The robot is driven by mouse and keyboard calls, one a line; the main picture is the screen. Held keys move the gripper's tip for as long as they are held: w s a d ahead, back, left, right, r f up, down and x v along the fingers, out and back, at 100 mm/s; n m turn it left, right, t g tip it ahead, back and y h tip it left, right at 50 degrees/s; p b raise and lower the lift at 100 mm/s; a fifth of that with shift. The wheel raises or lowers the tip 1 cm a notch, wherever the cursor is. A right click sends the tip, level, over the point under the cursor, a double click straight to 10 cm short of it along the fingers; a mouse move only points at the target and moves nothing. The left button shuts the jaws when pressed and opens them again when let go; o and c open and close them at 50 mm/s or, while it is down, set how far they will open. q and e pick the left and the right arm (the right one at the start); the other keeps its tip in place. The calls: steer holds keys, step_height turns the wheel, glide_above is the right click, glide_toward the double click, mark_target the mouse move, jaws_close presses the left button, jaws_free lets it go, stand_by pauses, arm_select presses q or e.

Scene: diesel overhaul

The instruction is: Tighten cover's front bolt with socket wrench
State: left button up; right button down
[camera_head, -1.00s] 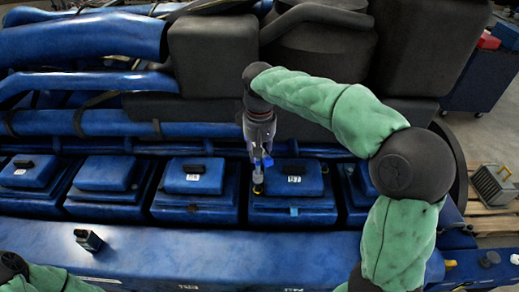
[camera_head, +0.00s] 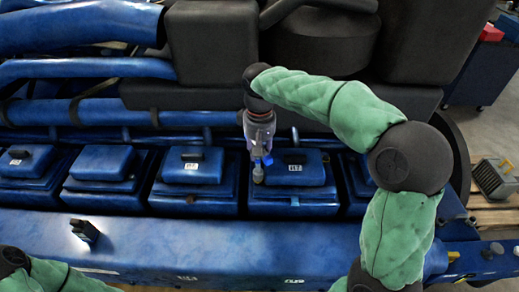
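My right gripper (camera_head: 261,158) comes down over the row of blue covers, at the left edge of the cover with a black handle and white label (camera_head: 295,170). Small blue parts show at its fingertips. A short, slim piece below them looks like the socket wrench (camera_head: 258,177), held upright; its low end is by the cover's left side, and I cannot tell whether it touches a bolt. A small blue fitting (camera_head: 294,200) sits at the front of this cover. My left arm shows only at the bottom left corner, and its gripper is out of view.
Similar covers stand to the left, one labelled (camera_head: 192,167). A small black object (camera_head: 85,232) rests on the blue ledge (camera_head: 200,245) in front. Blue pipes and large dark housings (camera_head: 212,50) rise behind. A grey crate (camera_head: 492,180) on a pallet is at right.

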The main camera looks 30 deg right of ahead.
steer(key=shift+f, duration=0.35)
steer(key=m, duration=0.7)
steer(key=shift+a+m, duration=0.1)
steer(key=shift+m, duration=0.3)
steer(key=m, duration=0.7)
steer(key=shift+a+m, duration=0.15)
steer(key=shift+m, duration=0.15)
steer(key=m, duration=0.7)
steer(key=shift+a+m, duration=0.1)
steer(key=shift+m, duration=0.2)
steer(key=m, duration=0.4)
steer(key=shift+a+f, duration=0.1)
steer(key=m, duration=0.4)
steer(key=shift+a+m, duration=0.1)
steer(key=shift+m, duration=0.2)
steer(key=b, duration=0.3)
steer(key=m+b, duration=0.1)
steer(key=b, duration=0.2)
steer(key=shift+f+m+b, duration=0.25)
steer(key=shift+m+b, duration=0.05)
steer(key=shift+r+b, duration=0.1)
steer(key=shift+b, duration=0.25)
